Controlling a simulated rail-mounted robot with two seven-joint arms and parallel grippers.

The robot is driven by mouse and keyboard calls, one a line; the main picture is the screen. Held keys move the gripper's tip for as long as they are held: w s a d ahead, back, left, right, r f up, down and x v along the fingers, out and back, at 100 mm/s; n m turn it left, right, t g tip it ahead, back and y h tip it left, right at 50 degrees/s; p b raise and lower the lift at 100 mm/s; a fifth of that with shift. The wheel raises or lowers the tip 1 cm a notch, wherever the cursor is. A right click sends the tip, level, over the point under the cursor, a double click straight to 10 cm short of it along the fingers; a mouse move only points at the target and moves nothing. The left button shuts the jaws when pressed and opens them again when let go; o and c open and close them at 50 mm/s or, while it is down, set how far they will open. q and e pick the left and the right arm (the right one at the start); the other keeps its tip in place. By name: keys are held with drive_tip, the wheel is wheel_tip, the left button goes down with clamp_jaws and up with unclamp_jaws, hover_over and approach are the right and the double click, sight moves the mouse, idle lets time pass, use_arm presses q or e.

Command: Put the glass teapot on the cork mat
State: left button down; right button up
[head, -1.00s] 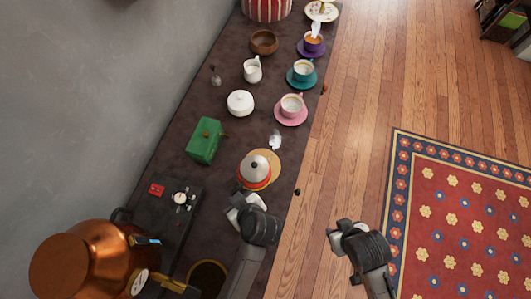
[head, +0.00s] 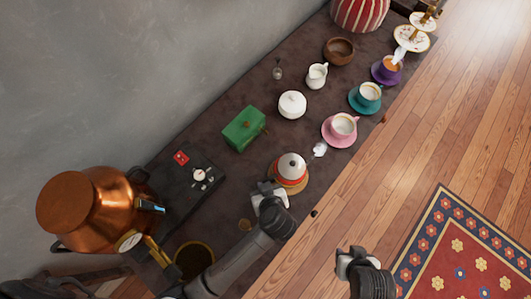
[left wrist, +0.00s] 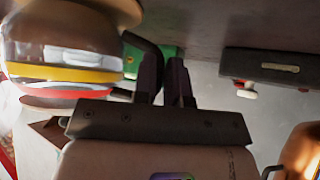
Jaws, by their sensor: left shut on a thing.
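The glass teapot (head: 291,166), with a pale lid and red and yellow bands, stands upright over the round tan cork mat (head: 303,185). The mat's edge shows around its base; the head view does not show clearly whether they touch. In the left wrist view, which is upside down, the banded teapot (left wrist: 62,65) fills the left side, with the mat (left wrist: 115,10) against its base. My left gripper (head: 268,196) is beside the teapot's near side, its fingers (left wrist: 165,78) shut on the dark handle (left wrist: 142,42). My right gripper (head: 352,260) is over the floor, its jaws unclear.
A pink cup and saucer (head: 341,129) and a small white item (head: 320,149) are just beyond the mat. A green box (head: 244,129) and white lidded pot (head: 292,104) stand behind. A copper urn (head: 85,208) and black burner (head: 190,178) are left.

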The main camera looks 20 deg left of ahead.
use_arm(q)
drive_tip(key=shift+w, duration=0.1)
idle(0.3)
drive_tip(key=c, duration=1.2)
unclamp_jaws()
drive_tip(key=shift+f, duration=0.15)
drive_tip(key=shift+o, duration=0.2)
drive_tip(key=p+v, duration=0.3)
drive_tip(key=v, duration=0.9)
